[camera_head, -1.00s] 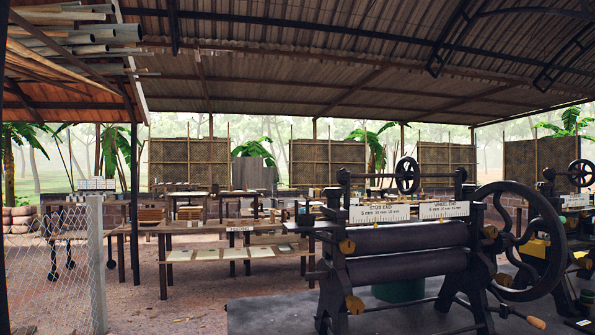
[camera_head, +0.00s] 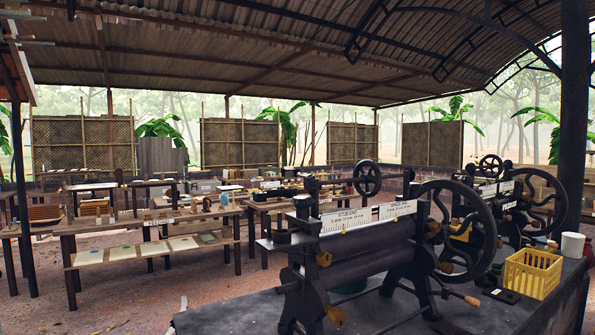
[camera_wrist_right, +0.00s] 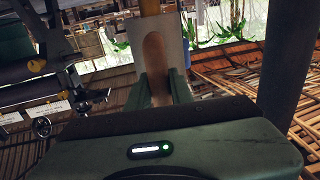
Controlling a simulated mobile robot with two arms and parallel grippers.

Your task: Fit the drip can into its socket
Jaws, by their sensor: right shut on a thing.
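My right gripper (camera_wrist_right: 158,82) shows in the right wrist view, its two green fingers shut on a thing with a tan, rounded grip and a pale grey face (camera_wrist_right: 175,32). The fingers hide part of it, and I cannot tell for sure that it is the drip can. Neither gripper shows in the head view. I cannot make out a socket in either view.
A black roller machine (camera_head: 365,262) stands on a dark slab (camera_head: 240,315), with a second machine (camera_head: 490,190) behind it. A yellow crate (camera_head: 532,272) sits at right near a post (camera_head: 571,130). Benches (camera_head: 65,242) stand at left. Bare floor (camera_head: 110,300) lies front left.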

